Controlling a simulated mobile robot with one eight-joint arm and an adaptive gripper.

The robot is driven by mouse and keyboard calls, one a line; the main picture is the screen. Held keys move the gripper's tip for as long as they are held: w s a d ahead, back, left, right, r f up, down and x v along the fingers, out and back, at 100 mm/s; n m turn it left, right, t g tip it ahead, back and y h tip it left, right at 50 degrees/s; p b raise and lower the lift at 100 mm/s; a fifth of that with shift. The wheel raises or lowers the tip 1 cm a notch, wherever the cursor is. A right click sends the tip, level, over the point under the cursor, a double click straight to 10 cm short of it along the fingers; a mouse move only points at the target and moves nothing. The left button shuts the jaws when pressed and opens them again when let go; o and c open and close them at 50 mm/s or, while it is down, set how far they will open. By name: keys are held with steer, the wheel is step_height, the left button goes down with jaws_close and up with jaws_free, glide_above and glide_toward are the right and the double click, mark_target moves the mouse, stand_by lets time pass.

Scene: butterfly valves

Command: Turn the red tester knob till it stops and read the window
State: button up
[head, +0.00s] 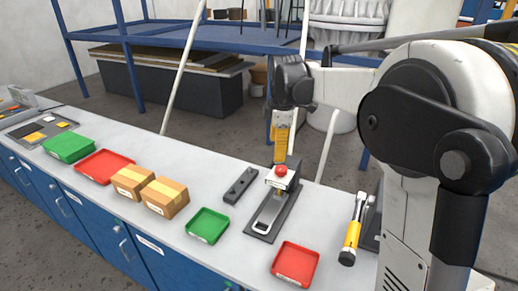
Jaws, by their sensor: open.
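The red tester knob (281,170) sits on top of the small white block of the tester (272,213), which has a dark base plate on the bench. My gripper (280,157) points down just above the knob, at the end of my arm. It is open; at this size I cannot tell whether its fingers touch the knob or stand around it. The front of the white block carries a small pale patch, too small to read. I cannot make out a window reading.
Left of the tester lie a dark bar with holes (239,185), a green tray (208,226) and two cardboard boxes (164,196). A red tray (295,264) is in front right. A yellow-handled tool (352,237) lies at right. A blue-framed rack (215,40) stands behind.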

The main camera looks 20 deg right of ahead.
mark_target(281, 169)
steer(key=w+d+f+n+g+p, duration=0.25)
steer(key=w+d+f+n, duration=0.35)
steer(key=w, duration=0.3)
steer(key=shift+n, duration=0.3)
step_height(281, 169, down, 11)
steer(key=shift+s+a+r+b, duration=0.1)
steer(key=shift+a+r+b, duration=0.05)
steer(key=shift+b, duration=0.15)
steer(key=c, duration=1.2)
